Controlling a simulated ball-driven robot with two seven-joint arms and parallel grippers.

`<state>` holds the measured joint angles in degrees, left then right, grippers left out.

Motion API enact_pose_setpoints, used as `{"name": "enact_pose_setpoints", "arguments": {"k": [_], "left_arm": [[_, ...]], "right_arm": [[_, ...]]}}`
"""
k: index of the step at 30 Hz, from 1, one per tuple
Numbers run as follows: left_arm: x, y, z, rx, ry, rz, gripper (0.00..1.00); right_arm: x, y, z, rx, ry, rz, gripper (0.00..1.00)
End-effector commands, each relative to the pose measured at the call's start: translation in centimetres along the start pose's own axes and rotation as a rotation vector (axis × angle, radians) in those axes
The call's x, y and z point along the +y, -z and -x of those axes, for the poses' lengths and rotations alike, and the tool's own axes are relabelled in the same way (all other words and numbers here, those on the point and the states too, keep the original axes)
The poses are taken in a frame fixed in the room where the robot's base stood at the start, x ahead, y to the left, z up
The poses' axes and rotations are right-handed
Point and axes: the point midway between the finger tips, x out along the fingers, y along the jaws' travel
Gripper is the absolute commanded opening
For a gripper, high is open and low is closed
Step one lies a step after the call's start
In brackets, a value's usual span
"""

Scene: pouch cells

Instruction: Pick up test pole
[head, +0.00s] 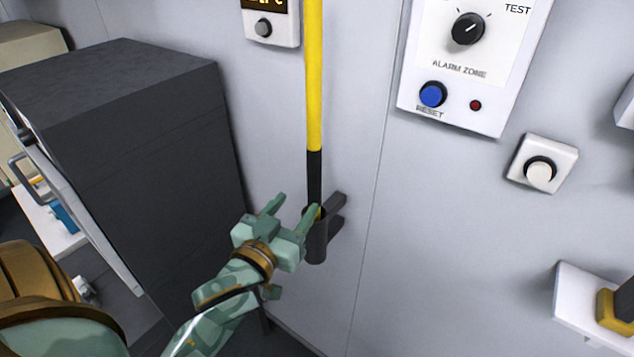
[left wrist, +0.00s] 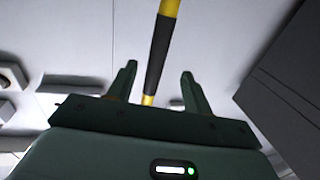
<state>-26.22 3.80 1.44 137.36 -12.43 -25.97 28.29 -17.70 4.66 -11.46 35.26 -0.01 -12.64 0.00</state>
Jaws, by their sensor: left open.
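The test pole (head: 314,80) is a yellow rod with a black grip section, standing upright against the grey wall. Its lower end sits in a dark tubular holder (head: 317,243) with bracket arms to the wall. My left gripper (head: 295,204) is open beside the pole's lower part, just above the holder, with one finger overlapping the pole in the head view. In the left wrist view the pole (left wrist: 158,55) passes between the two open fingers (left wrist: 158,82), and I see no finger touching it. My right gripper is not in view.
A dark grey cabinet (head: 120,100) stands left of the pole. An alarm panel (head: 462,95) with a knob and blue button is on the wall to the right, with a white button box (head: 543,164) beside it. A small display box (head: 270,22) hangs left of the pole.

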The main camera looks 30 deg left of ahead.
Motion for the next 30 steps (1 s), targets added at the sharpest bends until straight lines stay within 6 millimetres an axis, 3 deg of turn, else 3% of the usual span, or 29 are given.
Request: {"name": "enact_pose_setpoints", "arguments": {"k": [3,10,18,26,30], "left_arm": [[0.0,0.3,-2.2,0.002,-0.001,0.001,0.5],[0.1,0.1,-4.1,0.0,-0.001,-0.001,0.5],[0.3,-0.4,-8.2,0.0,-0.001,0.0,0.5],[0.3,-0.5,-8.6,-0.001,-0.001,0.0,0.5],[0.3,-0.5,-8.6,-0.001,-0.001,0.0,0.17]], "right_arm": [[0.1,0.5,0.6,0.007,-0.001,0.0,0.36],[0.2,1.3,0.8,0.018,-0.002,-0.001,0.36],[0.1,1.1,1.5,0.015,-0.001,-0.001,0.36],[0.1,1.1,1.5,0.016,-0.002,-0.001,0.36],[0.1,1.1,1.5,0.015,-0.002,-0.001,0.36]]}}
